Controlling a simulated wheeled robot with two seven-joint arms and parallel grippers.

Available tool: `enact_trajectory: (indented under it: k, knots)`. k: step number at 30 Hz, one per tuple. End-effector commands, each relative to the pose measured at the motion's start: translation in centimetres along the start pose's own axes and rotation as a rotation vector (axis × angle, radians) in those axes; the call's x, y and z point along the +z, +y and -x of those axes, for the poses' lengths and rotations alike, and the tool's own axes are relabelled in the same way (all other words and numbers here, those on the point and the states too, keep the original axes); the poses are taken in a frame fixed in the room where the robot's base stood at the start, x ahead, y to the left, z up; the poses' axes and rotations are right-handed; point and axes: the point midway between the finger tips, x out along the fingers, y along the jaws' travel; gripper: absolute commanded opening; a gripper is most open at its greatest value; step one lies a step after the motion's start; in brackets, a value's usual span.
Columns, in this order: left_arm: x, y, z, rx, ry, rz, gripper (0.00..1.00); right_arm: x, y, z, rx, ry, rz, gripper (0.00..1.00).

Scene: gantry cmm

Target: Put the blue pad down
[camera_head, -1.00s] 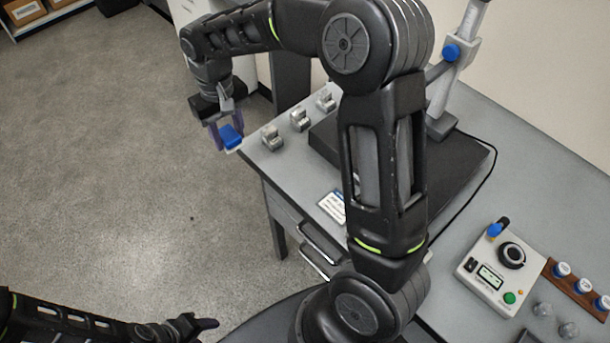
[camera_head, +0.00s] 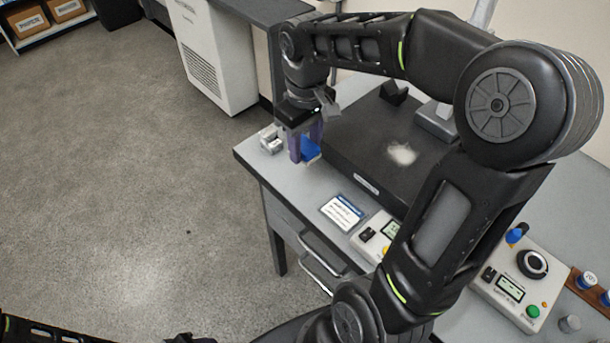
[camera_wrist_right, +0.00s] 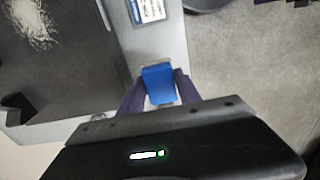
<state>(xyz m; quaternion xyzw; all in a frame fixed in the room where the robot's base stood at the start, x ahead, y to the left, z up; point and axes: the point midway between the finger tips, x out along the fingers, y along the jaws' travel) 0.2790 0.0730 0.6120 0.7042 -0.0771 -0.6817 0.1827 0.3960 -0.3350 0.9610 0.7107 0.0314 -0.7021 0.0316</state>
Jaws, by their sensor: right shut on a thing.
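The blue pad (camera_head: 310,149) is held between the fingers of my right gripper (camera_head: 306,147), above the grey bench top near its left end. In the right wrist view the blue pad (camera_wrist_right: 159,84) sits between the two purple fingers of the right gripper (camera_wrist_right: 158,90). I cannot tell the exact height of the pad over the bench. At the bottom left of the head view, part of my left arm shows, with its gripper (camera_head: 190,339) cut off by the lower edge.
A dark slab (camera_head: 365,150) with a whitish smudge lies right of the gripper. Small metal blocks (camera_head: 270,139) stand to the left. A printed card (camera_head: 342,212) lies on the bench (camera_head: 290,190), whose front-left stretch is clear. Control boxes (camera_head: 508,288) stand at the right.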

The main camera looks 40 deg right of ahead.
Motion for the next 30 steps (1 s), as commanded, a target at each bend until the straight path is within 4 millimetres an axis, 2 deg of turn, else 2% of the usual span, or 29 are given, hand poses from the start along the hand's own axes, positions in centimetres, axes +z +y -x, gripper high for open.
enact_trajectory:
  k: [3, 8, 19, 27, 30]
  knots:
    - [0.0, 0.0, 0.1, 0.000, 0.000, 0.000, 0.51, 0.1, 0.0, -2.2, -0.002, -0.005, 0.000, 0.00]
    - [0.0, 0.1, 0.2, 0.000, 0.000, 0.000, 0.51, 0.1, 0.0, -4.7, -0.002, -0.004, -0.002, 0.00]
    - [0.0, 0.1, 0.1, 0.000, 0.000, 0.000, 0.51, 0.1, 0.0, -5.3, -0.001, -0.001, -0.001, 0.00]
    - [0.0, 0.1, 0.3, 0.000, 0.000, 0.000, 0.51, 0.2, 0.0, -8.5, -0.002, -0.003, -0.001, 0.00]
    - [0.0, 0.1, 0.3, 0.000, 0.000, 0.000, 0.51, 0.1, 0.0, -8.9, -0.001, -0.001, -0.001, 0.00]
